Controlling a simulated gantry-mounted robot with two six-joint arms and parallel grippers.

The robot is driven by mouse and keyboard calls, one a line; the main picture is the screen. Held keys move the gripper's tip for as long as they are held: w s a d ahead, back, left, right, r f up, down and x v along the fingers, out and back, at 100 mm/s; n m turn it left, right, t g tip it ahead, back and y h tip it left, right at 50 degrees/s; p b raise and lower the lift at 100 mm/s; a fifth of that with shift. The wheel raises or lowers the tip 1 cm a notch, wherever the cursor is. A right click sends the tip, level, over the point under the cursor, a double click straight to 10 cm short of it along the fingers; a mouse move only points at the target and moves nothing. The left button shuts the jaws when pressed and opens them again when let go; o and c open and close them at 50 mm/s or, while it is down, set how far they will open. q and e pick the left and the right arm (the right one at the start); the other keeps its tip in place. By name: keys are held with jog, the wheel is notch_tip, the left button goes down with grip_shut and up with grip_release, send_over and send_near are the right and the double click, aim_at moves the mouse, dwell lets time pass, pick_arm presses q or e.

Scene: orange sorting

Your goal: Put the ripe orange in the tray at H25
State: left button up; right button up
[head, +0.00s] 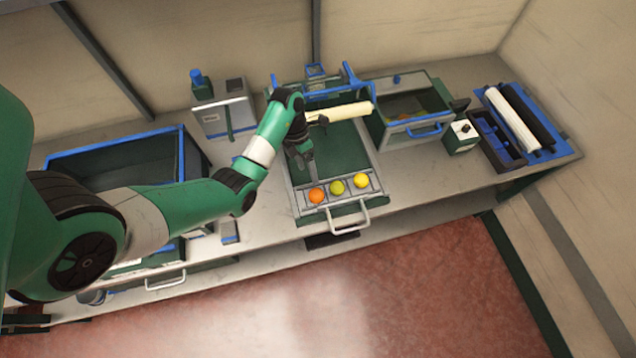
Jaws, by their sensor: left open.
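An orange fruit (316,195) sits at the left of a row in the front strip of the green tray (368,203). A yellow-green fruit (337,187) lies in the middle of the row and a yellow fruit (361,181) at the right. My left gripper (310,172) is open and empty, pointing down over the tray's left side, just behind the orange fruit and apart from it. Its fingers are small and partly dark in this view. No H25 label can be read. My right gripper does not show.
A cream roller (340,113) spans the tray's back. A green bin with a blue handle (415,132) stands to its right, beside a small white box (461,136). A large dark blue-rimmed bin (115,143) stands at left. Rollers in a blue rack (512,118) are far right.

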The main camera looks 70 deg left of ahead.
aim_at(315, 192)
pick_arm(q)
jog(key=b+x, duration=0.2)
jog(key=x, duration=0.4)
jog(key=shift+b+x, duration=0.9)
jog(key=shift+x, duration=1.9)
jog(key=shift+w, duration=0.15)
grip_shut()
jog(key=shift+r+p, duration=0.3)
jog(key=shift+r, duration=0.2)
notch_tip(315, 192, up, 3)
jog(key=shift+f+p, duration=0.1)
jog(key=shift+p, duration=0.55)
jog(key=s+d+r+p, duration=0.7)
jog(key=d+r+p, duration=0.1)
jog(key=d, duration=0.4)
jog(key=shift+s+r, duration=0.2)
jog(key=shift+r, duration=0.55)
